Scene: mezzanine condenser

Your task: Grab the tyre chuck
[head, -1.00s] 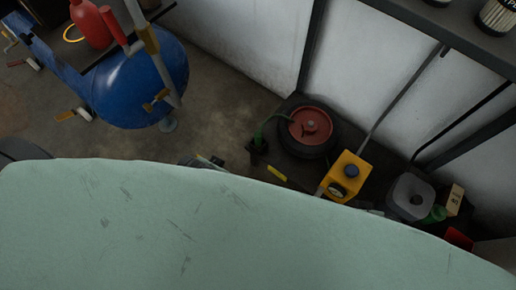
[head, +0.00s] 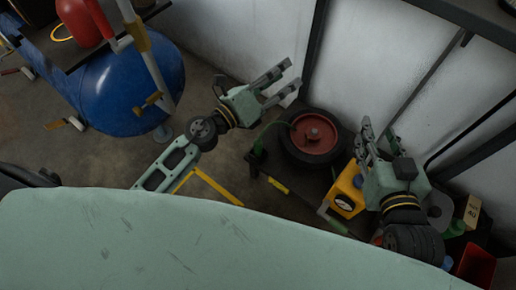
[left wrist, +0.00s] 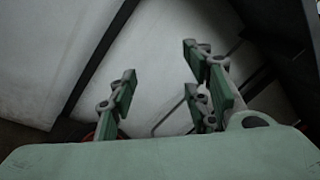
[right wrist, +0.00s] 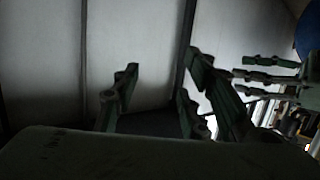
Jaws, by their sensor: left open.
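I cannot make out the tyre chuck for certain in any view. A thin green hose (head: 268,131) runs from a small dark fitting (head: 257,160) to the wheel with the red rim (head: 316,136). My left gripper (head: 294,77) is open and empty, above and to the left of the wheel, pointing up and right in the head view. Its spread fingers show in the left wrist view (left wrist: 160,85). My right gripper (head: 380,128) is open and empty, right of the wheel and above the yellow box. Its parted fingers show in the right wrist view (right wrist: 162,68).
The yellow box (head: 347,188) stands beside the wheel. A green can (head: 456,228), a small carton (head: 470,211) and a red bin (head: 476,266) are at the right. A blue tank (head: 125,88) stands at the left. A dark shelf (head: 470,25) crosses the upper right.

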